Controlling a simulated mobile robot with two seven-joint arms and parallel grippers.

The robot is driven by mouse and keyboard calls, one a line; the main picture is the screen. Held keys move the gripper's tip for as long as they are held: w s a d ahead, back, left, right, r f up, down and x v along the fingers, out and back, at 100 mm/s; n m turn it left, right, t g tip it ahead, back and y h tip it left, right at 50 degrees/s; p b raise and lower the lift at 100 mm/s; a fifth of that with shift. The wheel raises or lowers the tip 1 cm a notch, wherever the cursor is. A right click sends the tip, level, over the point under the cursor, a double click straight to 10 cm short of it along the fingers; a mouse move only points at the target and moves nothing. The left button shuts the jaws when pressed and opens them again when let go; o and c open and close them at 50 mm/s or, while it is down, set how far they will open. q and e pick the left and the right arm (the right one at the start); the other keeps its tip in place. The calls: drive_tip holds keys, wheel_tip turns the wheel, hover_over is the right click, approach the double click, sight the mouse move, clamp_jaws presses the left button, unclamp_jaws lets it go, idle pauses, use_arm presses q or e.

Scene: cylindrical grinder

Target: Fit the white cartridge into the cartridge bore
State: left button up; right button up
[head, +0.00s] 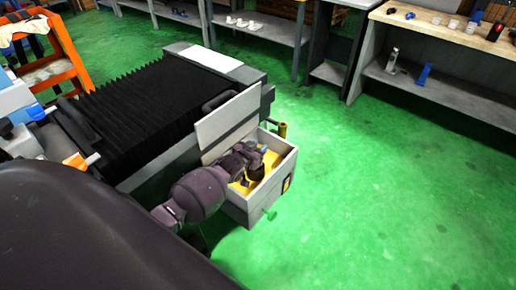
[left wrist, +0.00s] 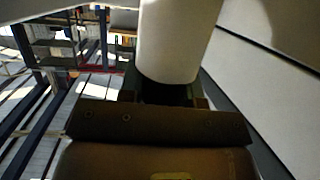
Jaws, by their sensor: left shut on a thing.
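The white cartridge (left wrist: 178,42) shows in the left wrist view as a smooth white cylinder rising from between the jaws of my left gripper (left wrist: 170,95). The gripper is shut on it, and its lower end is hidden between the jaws. In the head view my left gripper (head: 254,160) reaches into the open-topped box at the machine's end. I cannot make out the cartridge clearly there. The cartridge bore is not visible in either view; the arm and the box walls may hide it. My right gripper is not in view.
Black bellows (head: 150,95) cover the machine behind. A workbench (head: 440,28) stands at the back right. The green floor (head: 400,200) to the right is clear.

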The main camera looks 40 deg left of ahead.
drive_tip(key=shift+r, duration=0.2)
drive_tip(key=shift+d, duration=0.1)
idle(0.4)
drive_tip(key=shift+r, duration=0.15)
use_arm(q)
drive_tip(key=shift+f, duration=0.35)
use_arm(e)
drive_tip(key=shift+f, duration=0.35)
use_arm(q)
drive_tip(key=shift+f+b, duration=0.5)
drive_tip(key=shift+f, duration=0.25)
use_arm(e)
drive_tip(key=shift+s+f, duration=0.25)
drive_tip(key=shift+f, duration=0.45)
use_arm(q)
drive_tip(key=shift+f+b, duration=0.4)
drive_tip(key=shift+f, duration=0.3)
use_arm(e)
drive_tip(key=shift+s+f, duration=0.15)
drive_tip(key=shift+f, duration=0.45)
use_arm(q)
drive_tip(key=shift+f, duration=0.4)
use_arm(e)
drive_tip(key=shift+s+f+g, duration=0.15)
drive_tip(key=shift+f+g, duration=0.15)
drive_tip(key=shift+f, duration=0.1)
use_arm(q)
drive_tip(key=o, duration=1.1)
drive_tip(key=shift+c, duration=0.2)
